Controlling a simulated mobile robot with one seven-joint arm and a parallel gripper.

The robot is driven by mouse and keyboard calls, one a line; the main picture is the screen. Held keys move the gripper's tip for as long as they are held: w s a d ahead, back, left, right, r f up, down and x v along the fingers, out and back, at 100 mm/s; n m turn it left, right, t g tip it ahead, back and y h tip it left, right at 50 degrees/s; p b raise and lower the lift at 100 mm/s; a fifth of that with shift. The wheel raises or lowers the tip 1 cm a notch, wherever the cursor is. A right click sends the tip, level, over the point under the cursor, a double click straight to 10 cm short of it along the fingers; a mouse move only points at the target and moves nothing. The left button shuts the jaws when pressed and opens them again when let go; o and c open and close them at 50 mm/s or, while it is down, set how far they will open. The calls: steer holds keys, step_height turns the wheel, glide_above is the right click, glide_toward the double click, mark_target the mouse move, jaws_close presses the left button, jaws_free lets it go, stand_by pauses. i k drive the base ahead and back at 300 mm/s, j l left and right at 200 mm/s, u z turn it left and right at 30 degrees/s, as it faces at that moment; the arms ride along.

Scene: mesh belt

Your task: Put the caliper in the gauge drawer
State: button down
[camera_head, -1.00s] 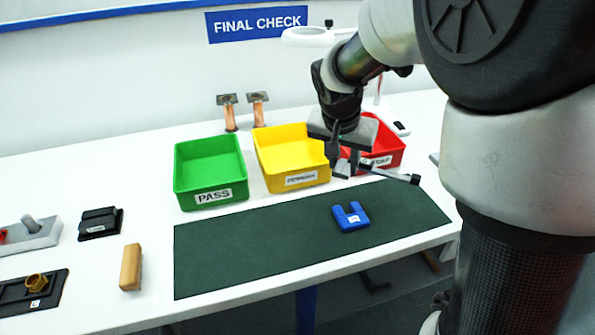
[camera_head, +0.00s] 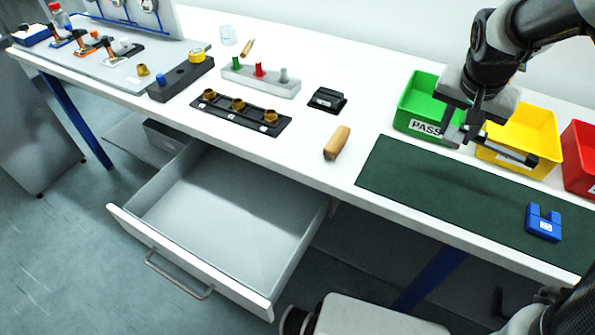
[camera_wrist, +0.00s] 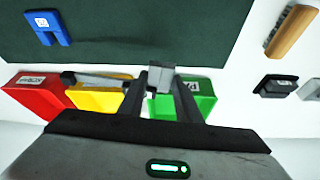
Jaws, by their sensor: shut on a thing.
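My gripper (camera_head: 465,130) is shut on the caliper and holds it in the air above the front of the green and yellow bins. The caliper (camera_head: 512,153) is a thin grey bar with a dark end, sticking out to the right of the fingers. In the wrist view the caliper (camera_wrist: 105,79) reaches left from between the fingers (camera_wrist: 160,95). An open drawer (camera_head: 188,262) extends below the bench at lower left. Its visible inside is bare and grey, and my gripper is well to its right and above it.
Green (camera_head: 412,119), yellow (camera_head: 545,135) and red (camera_head: 577,170) bins stand behind a dark green mat (camera_head: 420,195). A blue U-shaped gauge (camera_head: 543,224) lies on the mat.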

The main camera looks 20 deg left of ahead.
mark_target(239, 206)
steer(key=k+j+u, duration=0.1)
steer(key=j+u, duration=0.2)
steer(key=j, duration=0.15)
steer(key=j+u, duration=0.5)
steer(key=j, duration=1.65)
